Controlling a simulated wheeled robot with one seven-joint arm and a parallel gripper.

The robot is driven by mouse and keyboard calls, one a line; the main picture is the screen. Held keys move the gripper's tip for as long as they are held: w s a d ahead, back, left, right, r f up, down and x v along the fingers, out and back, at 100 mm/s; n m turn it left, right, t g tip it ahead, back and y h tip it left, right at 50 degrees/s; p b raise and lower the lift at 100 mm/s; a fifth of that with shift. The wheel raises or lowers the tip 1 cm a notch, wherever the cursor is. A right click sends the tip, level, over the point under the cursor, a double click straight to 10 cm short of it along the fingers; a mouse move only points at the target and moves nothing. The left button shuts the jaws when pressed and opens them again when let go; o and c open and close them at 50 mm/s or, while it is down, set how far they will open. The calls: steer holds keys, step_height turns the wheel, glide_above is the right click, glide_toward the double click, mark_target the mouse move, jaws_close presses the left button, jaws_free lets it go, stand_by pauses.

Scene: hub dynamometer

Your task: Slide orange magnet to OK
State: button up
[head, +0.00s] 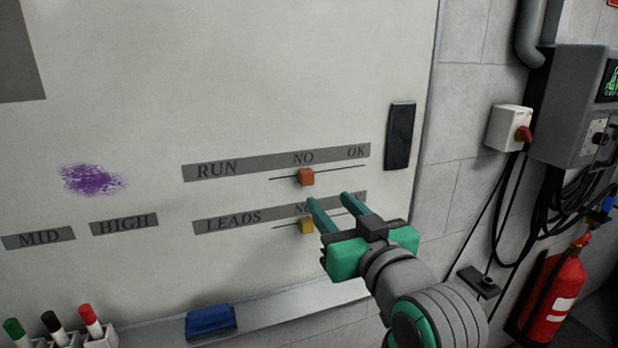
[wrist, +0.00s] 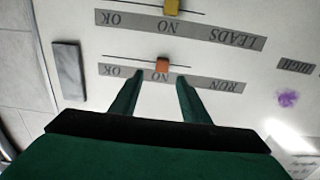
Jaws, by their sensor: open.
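The orange magnet (head: 307,177) sits on the thin line of the RUN row, under the word NO, on the whiteboard (head: 250,90). The OK mark (head: 356,152) is at the right end of that row's grey label strip. My gripper (head: 328,199) is open and empty, just below and right of the orange magnet in the head view. In the wrist view, which is upside down, the orange magnet (wrist: 162,64) shows beyond and between my two fingertips (wrist: 165,75). I cannot tell how far the tips are from the board.
A yellow magnet (head: 306,225) sits on the LEADS line below, close to my left finger. A dark bar (head: 400,136) is on the board right of OK. A blue eraser (head: 211,322) and several markers (head: 90,322) are at the tray below.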

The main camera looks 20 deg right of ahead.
mark_target(309, 178)
steer(key=w, duration=0.6)
steer(key=w+a, duration=0.1)
steer(key=w, duration=0.2)
steer(key=shift+w+r, duration=0.1)
steer(key=shift+r, duration=0.25)
steer(key=shift+w+d, duration=0.1)
steer(key=shift+w, duration=0.55)
steer(key=shift+w, duration=0.1)
steer(key=shift+c, duration=0.3)
